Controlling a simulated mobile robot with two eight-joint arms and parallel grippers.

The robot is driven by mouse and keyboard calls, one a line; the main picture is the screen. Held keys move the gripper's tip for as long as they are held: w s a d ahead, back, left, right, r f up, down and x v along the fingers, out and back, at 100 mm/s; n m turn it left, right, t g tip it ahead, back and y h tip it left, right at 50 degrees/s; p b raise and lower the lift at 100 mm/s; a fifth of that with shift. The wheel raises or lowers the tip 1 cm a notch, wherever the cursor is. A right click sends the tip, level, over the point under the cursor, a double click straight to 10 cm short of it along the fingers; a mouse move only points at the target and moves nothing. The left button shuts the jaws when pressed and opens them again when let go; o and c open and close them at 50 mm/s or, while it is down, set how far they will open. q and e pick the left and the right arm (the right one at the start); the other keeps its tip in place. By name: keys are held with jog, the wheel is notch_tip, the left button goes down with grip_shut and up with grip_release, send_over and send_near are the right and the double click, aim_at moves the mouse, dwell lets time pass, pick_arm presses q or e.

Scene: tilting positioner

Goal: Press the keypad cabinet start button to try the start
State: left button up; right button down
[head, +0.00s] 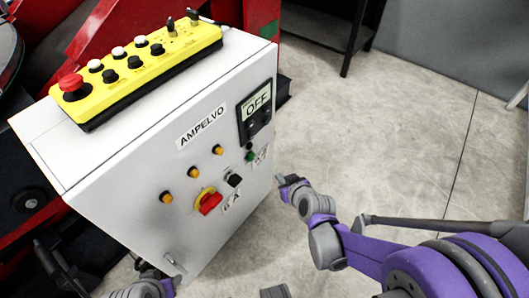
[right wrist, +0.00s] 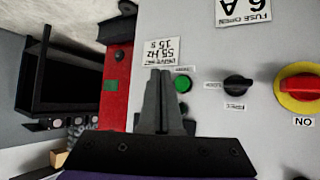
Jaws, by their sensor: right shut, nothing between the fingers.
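The white cabinet (head: 110,205) stands at the left in the head view. A small green button (head: 250,155) sits on its front face, below the dark panel (head: 256,118) that carries an OFF label. The green button shows in the right wrist view (right wrist: 183,83), just right of my fingertips. My right gripper (head: 283,181) is shut and empty, right of the cabinet's front; its closed fingers also show in the right wrist view (right wrist: 158,82). A gap to the button cannot be judged exactly. My left arm shows at the lower left; its finger state is unclear.
A yellow control box (head: 140,72) with a red mushroom button (head: 71,84) lies on the cabinet top. A red-yellow rotary switch (head: 208,201), a black knob (head: 234,180) and several amber lamps (head: 192,171) are on the front. Concrete floor (head: 390,130) is clear at right.

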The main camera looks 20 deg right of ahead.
aim_at(252, 157)
jog(key=shift+w+d+f, duration=0.5)
jog(key=shift+w+d, duration=0.05)
jog(key=shift+a, duration=0.1)
jog(key=w+a, duration=0.5)
jog(key=w, duration=0.2)
jog(key=shift+b, duration=0.35)
jog(key=shift+a, duration=0.2)
dwell(1.6)
jog(key=shift+w+a, duration=0.15)
jog(key=shift+w, duration=0.15)
